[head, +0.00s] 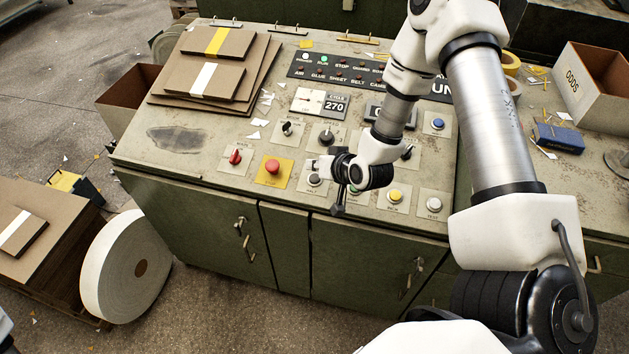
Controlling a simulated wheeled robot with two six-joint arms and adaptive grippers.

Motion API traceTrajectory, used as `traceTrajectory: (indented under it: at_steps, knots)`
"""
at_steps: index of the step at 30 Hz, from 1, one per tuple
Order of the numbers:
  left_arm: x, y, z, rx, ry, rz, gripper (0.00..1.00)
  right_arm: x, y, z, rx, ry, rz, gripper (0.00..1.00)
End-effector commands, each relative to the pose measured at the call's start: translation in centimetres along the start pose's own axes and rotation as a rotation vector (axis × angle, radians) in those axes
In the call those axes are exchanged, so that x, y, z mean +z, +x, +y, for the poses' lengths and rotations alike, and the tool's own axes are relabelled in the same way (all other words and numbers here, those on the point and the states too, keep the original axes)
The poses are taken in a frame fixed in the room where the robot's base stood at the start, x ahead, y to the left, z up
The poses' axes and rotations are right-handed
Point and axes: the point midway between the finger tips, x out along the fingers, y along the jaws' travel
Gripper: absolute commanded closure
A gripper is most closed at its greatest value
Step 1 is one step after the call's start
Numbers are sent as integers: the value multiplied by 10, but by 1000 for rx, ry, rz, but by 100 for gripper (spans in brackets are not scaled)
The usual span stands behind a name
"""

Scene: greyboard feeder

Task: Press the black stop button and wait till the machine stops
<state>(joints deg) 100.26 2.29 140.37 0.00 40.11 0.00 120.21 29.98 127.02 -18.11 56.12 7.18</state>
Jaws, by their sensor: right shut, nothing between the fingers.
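The control panel (185,140) slopes toward me on a green cabinet. A dark round button (314,180) sits on a pale plate, just right of the red mushroom button (272,166) on its yellow plate. The small lettering under the dark button is hard to read. My right gripper (338,206) is shut and empty, just right of the dark button near the panel's front edge. I cannot tell whether it touches the panel. Its wrist hides part of the plates behind it. The lamp strip (296,70) shows a green lamp lit. My left gripper is out of view.
A red knob (235,157), a yellow button (394,195), a white button (434,204) and a blue button (437,123) surround the area. A cycle counter (335,106) reads 270. Stacked boards (215,70) lie at the panel's back left. A carton (597,85) stands right.

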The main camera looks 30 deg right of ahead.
Motion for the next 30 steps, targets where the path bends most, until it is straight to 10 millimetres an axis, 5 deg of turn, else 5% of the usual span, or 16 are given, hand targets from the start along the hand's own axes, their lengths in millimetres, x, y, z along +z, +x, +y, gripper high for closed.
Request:
traceTrajectory:
  at_steps: [7, 30]
  knots:
    - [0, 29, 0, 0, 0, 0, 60, 19, 25, 18, 1, 1, 0, 100]
    - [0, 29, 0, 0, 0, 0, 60, 19, 26, 19, 1, 0, 0, 100]
